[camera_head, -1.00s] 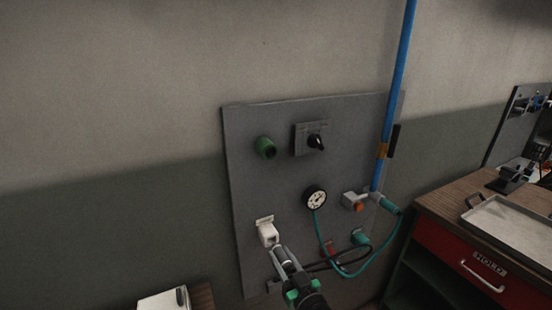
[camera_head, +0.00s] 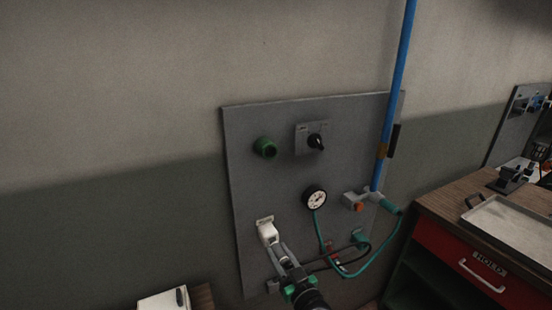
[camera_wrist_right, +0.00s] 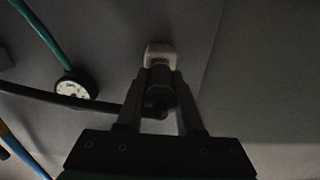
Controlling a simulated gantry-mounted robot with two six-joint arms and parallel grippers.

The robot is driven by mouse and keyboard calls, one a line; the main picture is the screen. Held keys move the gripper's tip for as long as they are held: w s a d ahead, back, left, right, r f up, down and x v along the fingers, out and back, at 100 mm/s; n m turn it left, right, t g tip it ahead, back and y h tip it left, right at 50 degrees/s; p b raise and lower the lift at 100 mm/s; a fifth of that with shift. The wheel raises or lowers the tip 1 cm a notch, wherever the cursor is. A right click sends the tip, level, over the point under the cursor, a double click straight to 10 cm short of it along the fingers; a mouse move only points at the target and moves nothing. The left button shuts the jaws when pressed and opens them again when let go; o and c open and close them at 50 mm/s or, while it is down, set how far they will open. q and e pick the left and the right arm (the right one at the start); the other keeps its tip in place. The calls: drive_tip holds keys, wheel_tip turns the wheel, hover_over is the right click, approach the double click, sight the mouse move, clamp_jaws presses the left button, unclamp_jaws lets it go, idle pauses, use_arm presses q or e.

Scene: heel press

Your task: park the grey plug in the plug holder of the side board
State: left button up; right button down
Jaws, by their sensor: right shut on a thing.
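My right gripper (camera_head: 276,250) reaches up from the bottom of the head view to the white socket-like box (camera_head: 267,232) at the board's lower left. In the right wrist view its two fingers (camera_wrist_right: 160,82) are shut on the dark grey plug (camera_wrist_right: 160,97). The plug's front end is close to the white box (camera_wrist_right: 158,52); I cannot tell whether it is inserted. A black cable (camera_wrist_right: 100,103) runs off to the left there. I cannot tell for sure which fitting is the plug holder. My left gripper is not in view.
The grey board (camera_head: 275,185) carries a green round fitting (camera_head: 265,147), a black rotary switch (camera_head: 316,142), a gauge (camera_head: 314,197) and a valve (camera_head: 357,201) with a teal hose (camera_head: 385,240). A blue pipe (camera_head: 398,80) runs upward. A red cabinet (camera_head: 480,268) stands right.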

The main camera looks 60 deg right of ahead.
drive_tip(key=shift+x, duration=0.8)
drive_tip(key=shift+c, duration=2.3)
unclamp_jaws()
drive_tip(key=shift+a, duration=0.1)
drive_tip(key=shift+s+a, duration=0.25)
drive_tip(key=shift+s, duration=0.1)
drive_tip(key=v, duration=1)
drive_tip(key=shift+s, duration=0.3)
drive_tip(key=shift+w+a, duration=0.1)
drive_tip(key=shift+a, duration=0.15)
